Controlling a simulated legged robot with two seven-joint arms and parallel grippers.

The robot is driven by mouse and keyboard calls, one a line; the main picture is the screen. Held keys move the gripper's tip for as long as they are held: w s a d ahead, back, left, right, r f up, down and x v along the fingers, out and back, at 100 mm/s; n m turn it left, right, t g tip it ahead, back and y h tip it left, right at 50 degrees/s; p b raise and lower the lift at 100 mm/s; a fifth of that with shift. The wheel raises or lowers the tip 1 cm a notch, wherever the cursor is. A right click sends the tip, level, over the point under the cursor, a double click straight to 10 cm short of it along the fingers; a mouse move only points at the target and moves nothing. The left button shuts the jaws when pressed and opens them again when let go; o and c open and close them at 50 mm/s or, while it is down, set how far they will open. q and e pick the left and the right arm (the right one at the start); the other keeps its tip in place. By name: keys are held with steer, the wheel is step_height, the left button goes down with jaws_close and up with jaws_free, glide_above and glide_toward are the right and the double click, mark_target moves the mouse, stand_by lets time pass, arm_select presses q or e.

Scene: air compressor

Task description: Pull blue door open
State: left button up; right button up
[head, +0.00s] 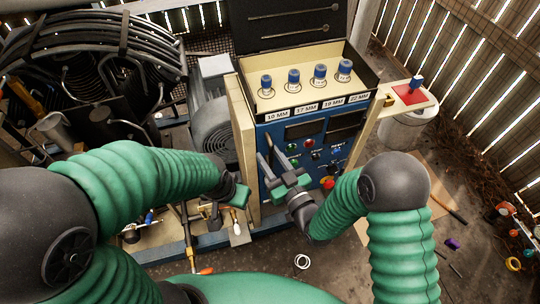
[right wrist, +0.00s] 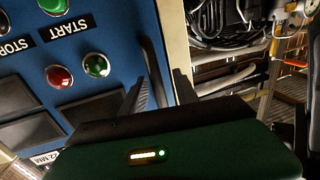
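The blue door (head: 320,150) is the upright control panel of the compressor, with two dark displays, buttons and labels. It looks shut in its cream frame. The right wrist view shows the blue door (right wrist: 110,25) with a dark vertical handle (right wrist: 152,65) near its edge by the cream post. My right gripper (head: 267,155) is in front of the door's left side. In the right wrist view its fingers (right wrist: 160,92) are apart, with the handle's lower part appearing between them; contact is unclear. My left gripper (head: 240,194) is low, left of the door; its fingers are not clear.
A cream tray (head: 262,103) with several blue-topped sockets sits above the door. A cream post (head: 242,150) stands left of it. A side shelf with a red pad (head: 408,94) juts out right. Black hoses (head: 90,45) fill the left. Ground in front is mostly open.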

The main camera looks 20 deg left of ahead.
steer(key=shift+w+a, duration=0.15)
steer(key=shift+a, duration=0.1)
steer(key=shift+d, duration=0.45)
steer(key=shift+c, duration=0.9)
steer(key=c, duration=0.5)
jaws_close()
steer(key=shift+r, duration=0.15)
